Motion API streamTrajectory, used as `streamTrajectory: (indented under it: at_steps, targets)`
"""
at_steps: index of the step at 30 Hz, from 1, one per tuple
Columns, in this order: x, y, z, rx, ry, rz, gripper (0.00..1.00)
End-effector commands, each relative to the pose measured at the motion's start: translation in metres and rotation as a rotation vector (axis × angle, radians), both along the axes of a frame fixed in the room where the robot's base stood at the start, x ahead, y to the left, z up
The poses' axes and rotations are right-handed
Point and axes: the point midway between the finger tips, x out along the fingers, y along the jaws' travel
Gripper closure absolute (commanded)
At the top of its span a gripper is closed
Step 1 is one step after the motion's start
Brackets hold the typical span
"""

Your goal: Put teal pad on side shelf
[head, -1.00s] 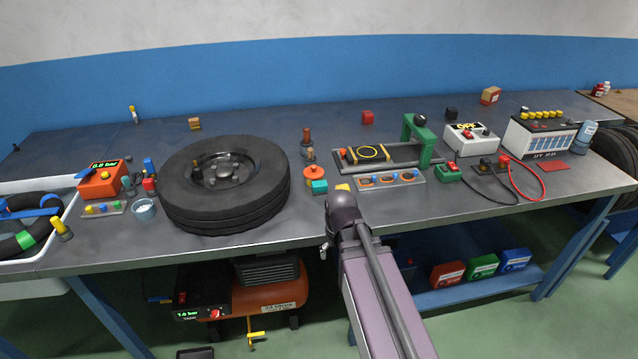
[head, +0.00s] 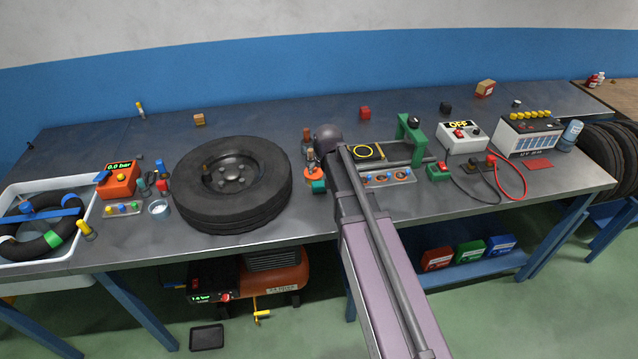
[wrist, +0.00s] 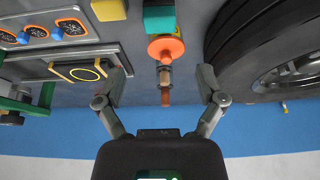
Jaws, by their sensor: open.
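The teal pad (head: 318,187) is a small block on the bench, right of the big tyre and in front of an orange disc. In the wrist view the teal pad (wrist: 160,19) lies at the top, beyond the orange disc (wrist: 165,48). My gripper (wrist: 163,74) is open and empty, its fingers spread to either side of the orange disc and its brown-tipped stem, short of the pad. In the head view my arm hides the gripper. A brown side surface (head: 618,95) at the far right, perhaps the side shelf, carries red bottles.
A lamp tray (head: 402,177) and green clamp frame (head: 411,138) are to the right.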

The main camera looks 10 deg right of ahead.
Motion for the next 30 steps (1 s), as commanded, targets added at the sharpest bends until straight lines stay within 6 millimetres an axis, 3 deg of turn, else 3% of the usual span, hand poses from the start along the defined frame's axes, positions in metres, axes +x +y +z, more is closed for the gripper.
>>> streamTrajectory:
  at_steps: [14, 30]
  targets:
    - [0.001, 0.001, -0.004, 0.000, 0.000, 0.001, 0.11]
    - [0.017, 0.001, -0.043, 0.000, 0.000, 0.002, 0.11]
